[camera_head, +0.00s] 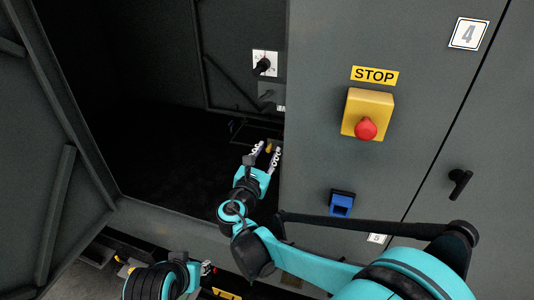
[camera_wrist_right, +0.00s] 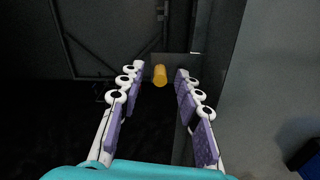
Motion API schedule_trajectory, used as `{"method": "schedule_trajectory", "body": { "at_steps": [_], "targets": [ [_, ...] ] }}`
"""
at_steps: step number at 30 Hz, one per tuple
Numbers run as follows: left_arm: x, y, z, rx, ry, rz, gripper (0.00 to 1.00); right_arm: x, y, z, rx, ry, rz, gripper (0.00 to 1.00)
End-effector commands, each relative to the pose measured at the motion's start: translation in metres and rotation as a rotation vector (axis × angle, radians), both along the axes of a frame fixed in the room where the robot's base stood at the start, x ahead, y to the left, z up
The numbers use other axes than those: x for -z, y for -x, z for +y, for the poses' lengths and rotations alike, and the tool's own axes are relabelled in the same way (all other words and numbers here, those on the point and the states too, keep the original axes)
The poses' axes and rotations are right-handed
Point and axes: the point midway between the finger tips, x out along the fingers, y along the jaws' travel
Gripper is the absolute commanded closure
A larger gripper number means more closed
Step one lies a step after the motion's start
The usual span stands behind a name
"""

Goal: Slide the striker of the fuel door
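A small yellow cylindrical piece (camera_wrist_right: 160,75), which looks like the striker, stands out in front of a grey plate inside the dark enclosure. In the head view it (camera_head: 268,147) shows between the fingertips of my right gripper. My right gripper (camera_head: 266,151) is open, with its fingers reaching into the enclosure opening. In the right wrist view its purple-padded fingers (camera_wrist_right: 158,80) are spread to either side of the yellow piece, with a gap on both sides; no contact is visible. My left gripper (camera_head: 206,268) is low in the head view, small and partly hidden by its arm.
The enclosure's right edge and grey front panel stand close beside my right gripper. The panel carries a red stop button (camera_head: 366,129) on a yellow box, a blue part (camera_head: 341,204) and a black handle (camera_head: 460,184). A black rotary switch (camera_head: 264,64) is inside. An open door (camera_head: 40,150) stands left.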

Motion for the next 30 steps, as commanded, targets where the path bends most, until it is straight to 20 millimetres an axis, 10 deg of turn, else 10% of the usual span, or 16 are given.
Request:
{"method": "schedule_trajectory", "body": {
  "at_steps": [3, 8, 19, 23, 30],
  "targets": [
    [-0.0001, 0.0000, 0.0000, 0.000, 0.000, 0.000, 0.66, -0.0001, 0.0002, 0.0000, 0.000, 0.000, 0.000, 0.66],
    [-0.0001, 0.0000, 0.0000, 0.000, 0.000, 0.000, 0.66, 0.0000, 0.0003, 0.0001, 0.000, 0.000, 0.000, 1.00],
    [0.0012, 0.0000, 0.0000, 0.000, 0.000, 0.000, 0.66, 0.0000, -0.0005, 0.0032, 0.000, -0.001, 0.000, 1.00],
    [0.0011, 0.0000, 0.0000, 0.000, 0.000, 0.000, 0.66, 0.0000, -0.0005, 0.0031, 0.000, -0.001, 0.000, 0.66],
    [0.0012, -0.0001, 0.0000, 0.000, 0.000, 0.000, 0.66, 0.0000, -0.0004, 0.0030, 0.000, -0.001, 0.000, 0.66]
  ]
}}
